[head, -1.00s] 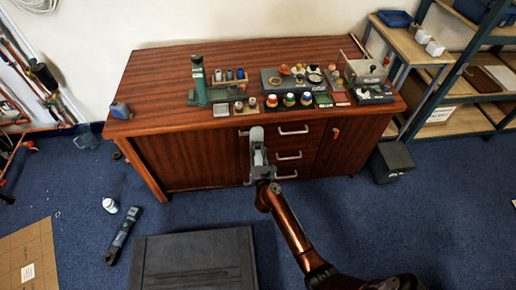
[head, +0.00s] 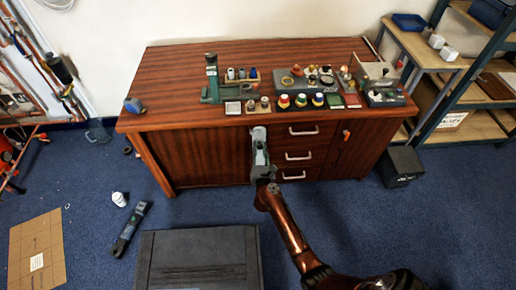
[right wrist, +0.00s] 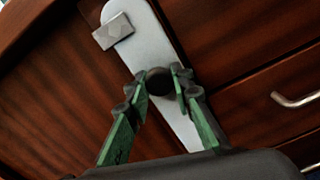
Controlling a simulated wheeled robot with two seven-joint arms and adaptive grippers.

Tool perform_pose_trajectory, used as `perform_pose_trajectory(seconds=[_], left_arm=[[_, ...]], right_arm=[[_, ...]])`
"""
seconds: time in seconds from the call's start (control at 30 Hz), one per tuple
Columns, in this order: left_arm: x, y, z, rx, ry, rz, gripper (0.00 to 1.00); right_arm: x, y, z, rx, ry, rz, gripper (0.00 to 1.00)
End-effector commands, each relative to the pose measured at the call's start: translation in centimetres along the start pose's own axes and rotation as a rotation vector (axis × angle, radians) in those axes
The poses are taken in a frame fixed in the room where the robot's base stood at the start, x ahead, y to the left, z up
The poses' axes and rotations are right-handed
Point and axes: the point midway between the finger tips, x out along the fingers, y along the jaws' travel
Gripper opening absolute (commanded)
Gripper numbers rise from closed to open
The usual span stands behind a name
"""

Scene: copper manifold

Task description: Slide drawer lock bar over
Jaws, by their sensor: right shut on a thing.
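The lock bar (right wrist: 160,50) is a flat pale-grey strip with a rounded upper end on the front of the wooden cabinet. It stands tilted in the right wrist view, with a dark round knob (right wrist: 159,81) on it. My right gripper (right wrist: 160,86) has its green-sided fingers shut around this knob. A small grey block (right wrist: 113,31) sits at the bar's left edge near the top. In the head view the bar (head: 258,134) is upright left of the drawers (head: 303,142), with my right gripper (head: 262,168) over its lower part. My left gripper is not in view.
Drawer handles (head: 303,131) stick out right of the bar. The cabinet top (head: 180,75) carries many small parts and fixtures. A dark case (head: 200,255) lies on the floor in front, left of my arm. A black box (head: 402,165) stands at right.

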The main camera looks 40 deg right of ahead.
Motion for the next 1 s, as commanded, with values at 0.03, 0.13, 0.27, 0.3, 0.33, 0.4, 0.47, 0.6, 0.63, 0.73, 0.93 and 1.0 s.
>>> perform_pose_trajectory(seconds=[0.03,0.13,0.27,0.3,0.33,0.4,0.47,0.6,0.63,0.73,0.93,1.0], left_arm=[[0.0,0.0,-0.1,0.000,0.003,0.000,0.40],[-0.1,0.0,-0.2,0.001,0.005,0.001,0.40],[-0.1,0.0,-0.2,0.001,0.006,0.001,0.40],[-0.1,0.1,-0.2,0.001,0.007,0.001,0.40],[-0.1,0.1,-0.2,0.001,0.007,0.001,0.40],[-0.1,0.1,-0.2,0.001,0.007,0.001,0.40],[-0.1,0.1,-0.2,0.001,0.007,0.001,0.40],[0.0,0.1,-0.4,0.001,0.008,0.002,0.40],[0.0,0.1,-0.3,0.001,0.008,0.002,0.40],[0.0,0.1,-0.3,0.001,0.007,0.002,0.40],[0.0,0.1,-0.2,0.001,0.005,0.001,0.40],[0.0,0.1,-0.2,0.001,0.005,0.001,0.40]], right_arm=[[-0.1,0.7,-0.1,0.004,0.002,0.011,0.23],[-0.1,0.7,-0.1,0.004,0.003,0.011,0.29],[-0.1,0.5,-0.1,0.004,0.002,0.009,0.38],[-0.1,0.5,-0.1,0.003,0.002,0.008,0.40],[-0.1,0.4,-0.1,0.003,0.002,0.007,0.40],[-0.1,0.3,-0.1,0.003,0.002,0.006,0.40],[0.0,0.3,-0.1,0.003,0.001,0.006,0.40],[-0.3,0.3,-0.1,0.003,0.002,0.005,0.40],[-0.6,0.3,-0.1,0.003,0.002,0.005,0.40],[-1.8,0.3,-0.2,0.003,0.003,0.005,0.40],[-5.9,0.3,-0.3,0.004,0.005,0.005,0.40],[-7.4,0.2,-0.2,0.004,0.004,0.004,0.40]])
